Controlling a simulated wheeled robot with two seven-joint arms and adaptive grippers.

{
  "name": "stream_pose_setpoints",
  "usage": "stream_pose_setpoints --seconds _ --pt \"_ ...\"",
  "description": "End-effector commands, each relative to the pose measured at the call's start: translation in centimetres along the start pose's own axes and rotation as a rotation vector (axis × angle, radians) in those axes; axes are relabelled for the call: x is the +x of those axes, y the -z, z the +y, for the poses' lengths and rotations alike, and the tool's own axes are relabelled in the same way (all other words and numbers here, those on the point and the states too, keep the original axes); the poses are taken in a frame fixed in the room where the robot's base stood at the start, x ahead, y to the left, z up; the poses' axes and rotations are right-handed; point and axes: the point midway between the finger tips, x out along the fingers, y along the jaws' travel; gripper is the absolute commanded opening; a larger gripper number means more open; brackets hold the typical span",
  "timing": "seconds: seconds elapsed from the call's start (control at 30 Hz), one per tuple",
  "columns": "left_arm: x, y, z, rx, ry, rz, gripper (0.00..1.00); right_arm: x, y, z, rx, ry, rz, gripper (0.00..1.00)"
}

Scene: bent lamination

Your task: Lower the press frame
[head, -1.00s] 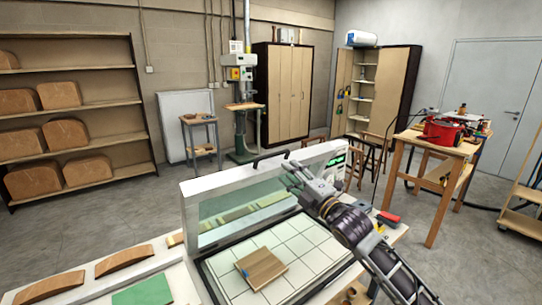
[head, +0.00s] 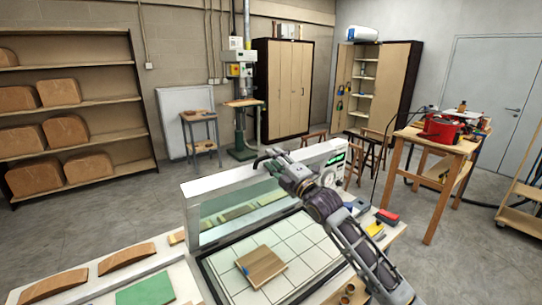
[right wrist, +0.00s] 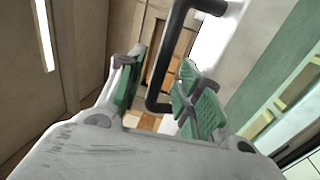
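The white press frame (head: 192,213) with its clear sheet stands raised on edge at the back of the gridded press bed (head: 305,245). A black handle (head: 262,158) sits on its top edge; it also shows in the right wrist view (right wrist: 165,60). My right gripper (head: 274,165) is at the handle. In the right wrist view its green-padded fingers (right wrist: 165,90) are open, with the handle's bar between them; whether they touch it I cannot tell. A wooden piece (head: 262,267) lies on the bed. My left gripper is not in view.
Curved wooden forms (head: 126,258) and a green sheet (head: 145,291) lie on the bench at left. A red tool (head: 387,217) and small items lie at the bench's right. A wooden table (head: 433,150) stands behind at right.

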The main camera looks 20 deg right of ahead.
Motion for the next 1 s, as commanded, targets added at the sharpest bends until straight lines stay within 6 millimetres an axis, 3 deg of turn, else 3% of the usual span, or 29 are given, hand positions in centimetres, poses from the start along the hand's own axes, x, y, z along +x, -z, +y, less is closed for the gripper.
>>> stream_pose_setpoints --seconds 0.3,0.67,0.93,1.0 --pt "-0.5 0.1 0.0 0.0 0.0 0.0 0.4 2.1 0.0 0.1 0.0 0.0 0.0 0.35" --pt "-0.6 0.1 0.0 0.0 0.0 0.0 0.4 2.3 0.0 0.0 0.0 0.001 0.0 0.35" --pt "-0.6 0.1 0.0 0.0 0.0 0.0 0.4 2.2 0.0 0.0 0.0 0.001 0.0 0.03" --pt "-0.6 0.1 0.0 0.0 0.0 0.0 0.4 2.2 0.0 0.0 0.0 0.001 0.0 0.0"
